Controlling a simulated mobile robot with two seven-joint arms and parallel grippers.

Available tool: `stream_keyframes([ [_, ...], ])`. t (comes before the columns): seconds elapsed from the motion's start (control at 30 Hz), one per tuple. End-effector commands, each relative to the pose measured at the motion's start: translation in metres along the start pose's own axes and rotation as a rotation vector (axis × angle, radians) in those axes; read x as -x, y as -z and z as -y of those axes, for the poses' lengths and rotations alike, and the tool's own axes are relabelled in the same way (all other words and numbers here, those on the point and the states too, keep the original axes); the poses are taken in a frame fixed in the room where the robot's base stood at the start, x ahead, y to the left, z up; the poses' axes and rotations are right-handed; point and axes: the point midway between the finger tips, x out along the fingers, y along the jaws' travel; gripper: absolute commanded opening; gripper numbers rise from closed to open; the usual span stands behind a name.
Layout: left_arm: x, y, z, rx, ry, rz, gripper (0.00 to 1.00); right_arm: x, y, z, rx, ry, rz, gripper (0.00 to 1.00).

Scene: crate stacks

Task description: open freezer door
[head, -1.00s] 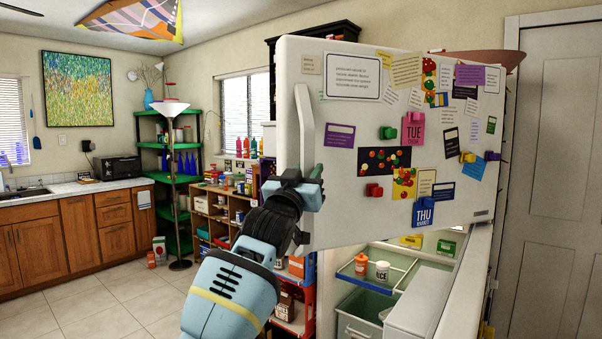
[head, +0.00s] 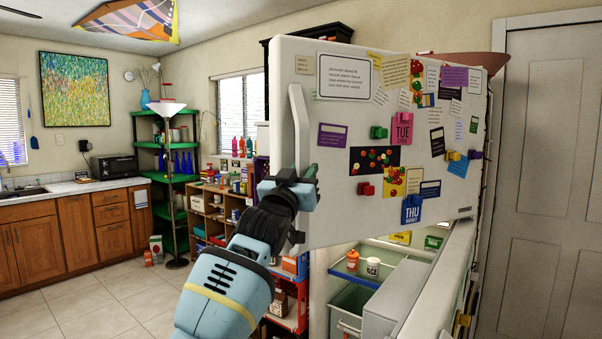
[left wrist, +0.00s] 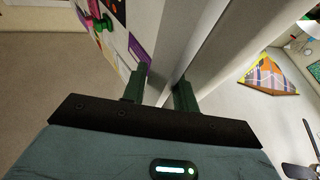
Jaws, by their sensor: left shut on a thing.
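The white freezer door (head: 340,210), covered in notes and magnets, fills the middle of the head view. Its long white vertical handle (head: 298,115) runs along its left side. My left gripper (head: 303,188) is shut on the lower part of this handle. In the left wrist view, the two dark green fingers (left wrist: 161,90) stand either side of the pale handle (left wrist: 196,48), with the door face to the left. My right gripper is not in view.
Below the freezer door, an open compartment shows an orange bottle (head: 352,260), a white jar (head: 373,267) and a pale green bin (head: 348,305). A wooden shelf unit (head: 213,214) stands behind my left arm. Tiled floor (head: 110,300) is clear at left.

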Motion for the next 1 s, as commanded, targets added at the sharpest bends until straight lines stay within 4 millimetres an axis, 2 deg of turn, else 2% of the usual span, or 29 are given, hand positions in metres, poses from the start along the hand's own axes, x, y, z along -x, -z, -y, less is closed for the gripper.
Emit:
stream_keyframes([
  [0.13, -0.001, 0.004, -0.004, 0.005, -0.006, -0.008, 0.00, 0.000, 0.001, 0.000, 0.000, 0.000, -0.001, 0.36],
  [0.17, -0.001, 0.004, -0.004, 0.005, -0.006, -0.008, 0.33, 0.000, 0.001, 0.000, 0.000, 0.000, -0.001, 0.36],
  [0.3, 0.000, 0.003, -0.003, 0.003, -0.004, -0.006, 0.49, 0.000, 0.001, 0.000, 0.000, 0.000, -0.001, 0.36],
  [0.67, 0.002, 0.001, 0.000, 0.001, 0.000, -0.002, 0.49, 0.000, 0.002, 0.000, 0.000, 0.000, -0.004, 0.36],
  [1.0, 0.031, 0.004, -0.001, 0.000, -0.001, -0.006, 0.49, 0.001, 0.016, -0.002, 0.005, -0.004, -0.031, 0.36],
])
